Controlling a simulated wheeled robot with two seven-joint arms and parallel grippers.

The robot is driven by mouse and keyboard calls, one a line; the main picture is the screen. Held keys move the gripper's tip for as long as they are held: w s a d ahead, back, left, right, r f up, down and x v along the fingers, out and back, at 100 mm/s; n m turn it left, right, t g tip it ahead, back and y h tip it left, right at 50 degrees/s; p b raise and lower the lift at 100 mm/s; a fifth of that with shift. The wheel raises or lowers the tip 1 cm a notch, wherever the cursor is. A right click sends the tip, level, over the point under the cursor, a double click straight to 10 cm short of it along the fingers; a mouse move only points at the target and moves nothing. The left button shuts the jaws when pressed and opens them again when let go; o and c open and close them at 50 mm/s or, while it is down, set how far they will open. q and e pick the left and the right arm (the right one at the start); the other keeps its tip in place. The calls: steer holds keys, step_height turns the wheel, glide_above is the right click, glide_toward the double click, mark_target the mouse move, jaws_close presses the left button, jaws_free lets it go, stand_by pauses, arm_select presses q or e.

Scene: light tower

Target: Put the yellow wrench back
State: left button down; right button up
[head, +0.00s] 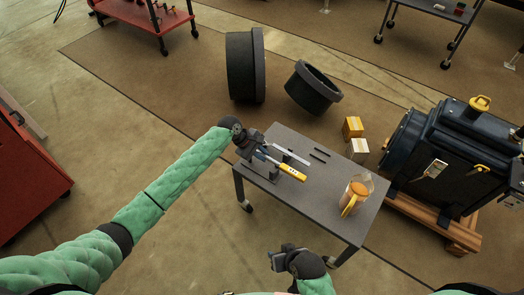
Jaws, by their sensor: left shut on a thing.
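The yellow wrench (291,173) has a yellow handle and a thin grey-blue shaft. It lies slantwise over the near left part of the grey table (325,195), handle end toward the right. My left gripper (257,152) is shut on its shaft end at the table's left corner. A silver bar-like tool (290,153) lies just behind the wrench. A dark holder (286,166) shows partly beneath the two tools; whether the wrench touches it, I cannot tell. My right gripper (275,260) is low in front of the table, apart from it, with nothing visible in it.
An orange-yellow mug-like container (354,196) stands at the table's right. Yellow (352,127) and white (358,149) boxes are by its back edge. A dark machine (450,150) on a wooden pallet is to the right. The table's middle is mostly clear.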

arm_select(q)
steer(key=shift+f, duration=0.85)
steer(key=shift+r, duration=0.1)
arm_select(e)
steer(key=shift+w+f, duration=0.15)
steer(key=shift+f, duration=0.1)
arm_select(q)
steer(key=shift+p, duration=1.3)
arm_select(e)
steer(key=shift+r, duration=1.25)
arm_select(q)
steer(key=shift+f, duration=0.4)
steer(key=shift+f, duration=1.05)
steer(key=c, duration=1.3)
jaws_free()
arm_select(e)
steer(key=shift+r, duration=0.15)
